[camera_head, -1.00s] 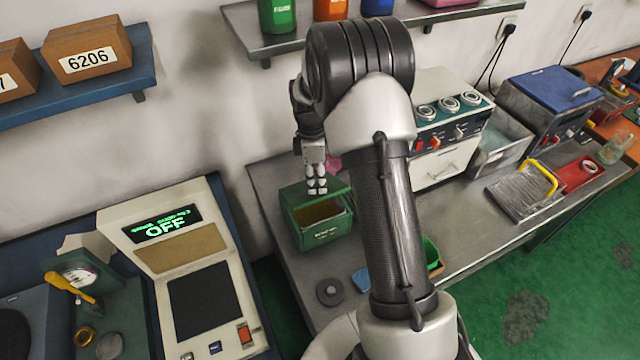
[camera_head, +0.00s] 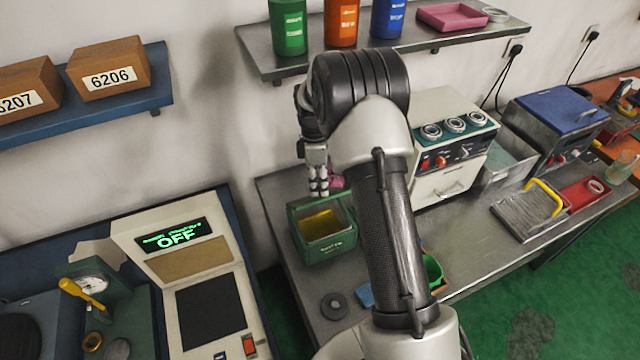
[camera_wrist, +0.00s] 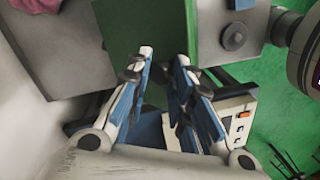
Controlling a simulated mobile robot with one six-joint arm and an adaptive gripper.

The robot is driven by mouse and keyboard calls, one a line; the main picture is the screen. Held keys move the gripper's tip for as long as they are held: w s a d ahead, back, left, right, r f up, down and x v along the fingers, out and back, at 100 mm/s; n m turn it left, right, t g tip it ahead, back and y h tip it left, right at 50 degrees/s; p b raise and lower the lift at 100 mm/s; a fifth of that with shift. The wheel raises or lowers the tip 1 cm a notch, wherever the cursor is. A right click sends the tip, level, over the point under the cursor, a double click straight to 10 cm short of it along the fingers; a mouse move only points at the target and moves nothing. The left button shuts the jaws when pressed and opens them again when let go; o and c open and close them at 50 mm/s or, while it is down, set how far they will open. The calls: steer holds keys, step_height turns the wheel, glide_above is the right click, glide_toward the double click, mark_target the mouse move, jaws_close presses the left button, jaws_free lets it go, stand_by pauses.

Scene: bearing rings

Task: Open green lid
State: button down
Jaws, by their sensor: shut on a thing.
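The green box (camera_head: 330,250) stands on the grey metal bench, its top open and its yellow inside showing in the head view. My gripper (camera_head: 319,188) is at the back edge of the box, pointing down. In the wrist view the green lid (camera_wrist: 122,28) shows beyond the fingers of my gripper (camera_wrist: 164,62). The fingers are closed on the lid's edge, with a narrow gap between them. The lid looks raised at the back of the box. The exact contact is hard to see.
A dark round disc (camera_head: 334,306) and a blue piece (camera_head: 365,295) lie in front of the box. A white machine with dials (camera_head: 455,150) stands to the right. A shelf (camera_head: 262,62) with bottles is above. The scale panel (camera_head: 205,300) is at left.

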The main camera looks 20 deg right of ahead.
steer(key=c, duration=1.8)
jaws_free()
steer(key=shift+w+f, duration=0.2)
steer(key=shift+w, duration=0.2)
steer(key=shift+o, duration=1.3)
steer(key=shift+w+d+f, duration=0.1)
steer(key=shift+w+f, duration=0.05)
steer(key=shift+w, duration=0.05)
steer(key=shift+o, duration=0.9)
steer(key=shift+a, duration=0.2)
